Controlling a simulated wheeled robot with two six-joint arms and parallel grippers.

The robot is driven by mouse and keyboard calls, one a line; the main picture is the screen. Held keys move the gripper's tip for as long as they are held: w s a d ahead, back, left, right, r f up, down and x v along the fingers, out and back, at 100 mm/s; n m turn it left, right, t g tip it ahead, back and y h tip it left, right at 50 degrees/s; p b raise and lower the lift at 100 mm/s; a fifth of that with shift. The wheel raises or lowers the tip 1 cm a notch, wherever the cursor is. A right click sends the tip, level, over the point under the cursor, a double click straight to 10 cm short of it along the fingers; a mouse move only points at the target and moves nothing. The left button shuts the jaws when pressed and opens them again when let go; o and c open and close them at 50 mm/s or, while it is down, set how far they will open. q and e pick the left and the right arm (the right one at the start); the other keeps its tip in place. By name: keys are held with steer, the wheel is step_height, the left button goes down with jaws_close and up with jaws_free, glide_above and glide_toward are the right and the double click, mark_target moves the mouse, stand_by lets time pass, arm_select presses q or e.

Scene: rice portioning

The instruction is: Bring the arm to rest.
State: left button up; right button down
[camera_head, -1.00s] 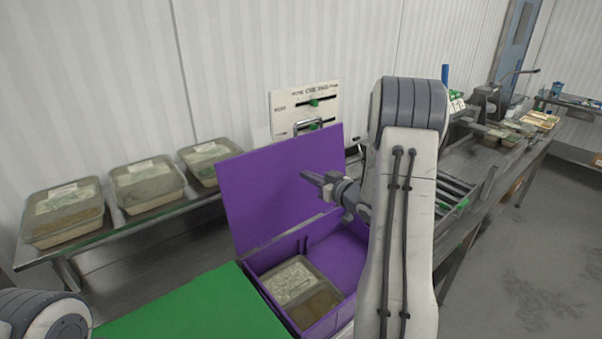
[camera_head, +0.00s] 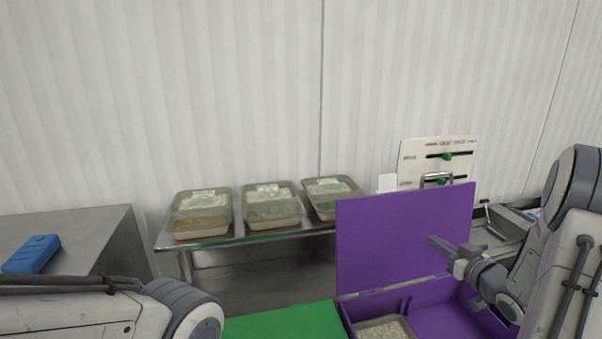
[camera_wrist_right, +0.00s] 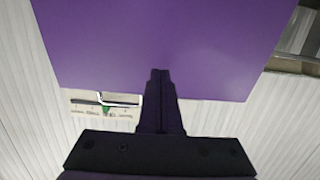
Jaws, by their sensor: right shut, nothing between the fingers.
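My right gripper (camera_head: 440,246) is shut and empty. It is in front of the raised lid of the purple box (camera_head: 402,238), above the box's open inside. In the right wrist view the closed fingers (camera_wrist_right: 160,76) point at the purple lid (camera_wrist_right: 150,35), which fills the upper middle. I cannot tell whether they touch it. My right arm (camera_head: 570,255) comes in from the right edge. My left arm shows at the lower left, but its gripper is not in view.
A tray of grains (camera_head: 385,328) sits in the purple box. A green surface (camera_head: 285,322) lies left of it. Three lidded trays (camera_head: 271,205) stand on a shelf by the wall. A slider panel (camera_head: 440,158) stands behind the lid. A blue object (camera_head: 31,254) lies on a metal table (camera_head: 95,235).

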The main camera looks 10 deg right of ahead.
steer(key=w+a+f+n+g+b, duration=0.1)
steer(key=a+f+g+b, duration=0.15)
steer(key=a, duration=0.65)
steer(key=w+a+f+n+g+b, duration=0.1)
steer(key=a+f+g, duration=0.15)
steer(key=a, duration=0.75)
steer(key=s+a+f+n+g+b, duration=0.1)
steer(key=s+a+g, duration=0.2)
steer(key=s+a, duration=0.3)
steer(key=s+a+f+g+b, duration=0.1)
steer(key=s+a+f+g, duration=0.1)
steer(key=s+a, duration=0.45)
arm_select(q)
step_height(320, 180, down, 8)
steer(key=b, duration=0.2)
arm_select(e)
steer(key=s+a+n+g, duration=0.1)
steer(key=s+a+g, duration=0.2)
steer(key=s, duration=0.6)
steer(key=s+a+f+n+g, duration=0.1)
steer(key=s+a+n+g, duration=0.1)
steer(key=s, duration=0.8)
steer(key=shift+s+a+f+g, duration=0.15)
steer(key=shift+s+a+g, duration=0.15)
steer(key=shift+a+g, duration=0.3)
arm_select(q)
steer(key=shift+r, duration=0.1)
steer(key=shift+c, duration=0.3)
